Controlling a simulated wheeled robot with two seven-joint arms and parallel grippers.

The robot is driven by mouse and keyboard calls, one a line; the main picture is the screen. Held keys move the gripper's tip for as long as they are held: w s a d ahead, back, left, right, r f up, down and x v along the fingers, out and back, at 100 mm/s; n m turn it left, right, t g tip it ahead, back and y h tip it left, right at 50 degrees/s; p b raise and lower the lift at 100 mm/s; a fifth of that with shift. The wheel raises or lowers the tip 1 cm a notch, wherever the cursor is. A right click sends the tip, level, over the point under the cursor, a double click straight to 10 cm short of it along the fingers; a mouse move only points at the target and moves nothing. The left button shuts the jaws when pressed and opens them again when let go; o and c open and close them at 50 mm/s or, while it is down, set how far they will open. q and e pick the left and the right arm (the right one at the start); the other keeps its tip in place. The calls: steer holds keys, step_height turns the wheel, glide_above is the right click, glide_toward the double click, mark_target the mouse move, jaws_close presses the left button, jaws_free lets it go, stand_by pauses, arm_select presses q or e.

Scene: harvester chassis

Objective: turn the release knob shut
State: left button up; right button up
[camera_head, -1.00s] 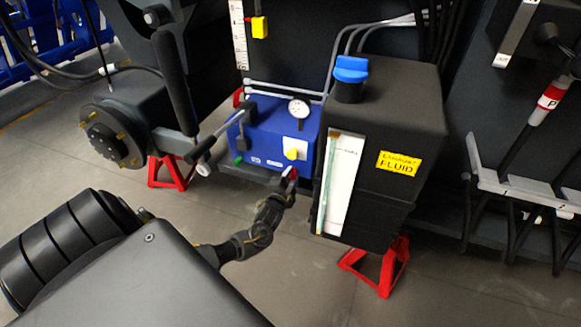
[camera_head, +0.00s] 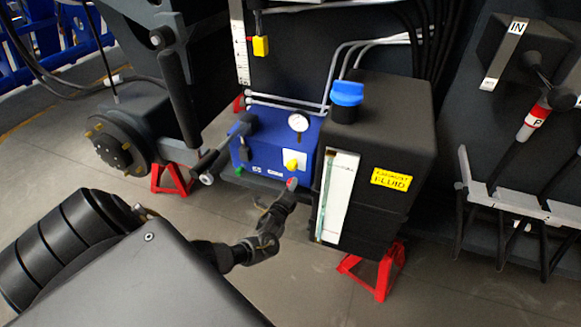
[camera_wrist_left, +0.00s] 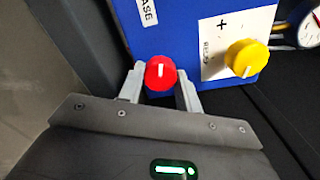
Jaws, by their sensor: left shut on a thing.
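The red knob (camera_wrist_left: 160,73) is on the lower front of the blue pump box (camera_wrist_left: 190,25), below a partly hidden label ending in "ASE". My left gripper (camera_wrist_left: 161,82) has one finger on each side of the red knob and is shut on it. A white line on the knob's face points nearly straight up in the left wrist view. In the head view the red knob (camera_head: 292,183) shows at the lower right corner of the blue box (camera_head: 262,150), with my left gripper (camera_head: 289,190) at it. My right gripper is not in view.
A yellow knob (camera_wrist_left: 246,58) sits on a white plate to the right of the red one. A gauge (camera_head: 298,122) and a pump lever (camera_head: 207,165) stand on the box. The black fluid tank (camera_head: 385,150) is close on the right, above a red stand (camera_head: 372,268).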

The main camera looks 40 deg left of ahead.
arm_select(q)
steer(key=shift+f+m+p, duration=0.1)
steer(key=shift+m+p, duration=1.25)
steer(key=shift+m, duration=5.75)
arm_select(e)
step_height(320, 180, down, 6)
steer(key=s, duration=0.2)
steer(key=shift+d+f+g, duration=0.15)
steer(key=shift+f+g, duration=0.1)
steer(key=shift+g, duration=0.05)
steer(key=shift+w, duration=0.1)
arm_select(q)
steer(key=o, duration=1)
steer(key=shift+a, duration=0.1)
steer(key=shift+s, duration=0.1)
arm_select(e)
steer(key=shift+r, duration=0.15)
arm_select(q)
steer(key=p+v, duration=0.4)
steer(key=v, duration=0.6)
steer(key=shift+s+d+f, duration=0.15)
steer(key=shift+s+d, duration=0.1)
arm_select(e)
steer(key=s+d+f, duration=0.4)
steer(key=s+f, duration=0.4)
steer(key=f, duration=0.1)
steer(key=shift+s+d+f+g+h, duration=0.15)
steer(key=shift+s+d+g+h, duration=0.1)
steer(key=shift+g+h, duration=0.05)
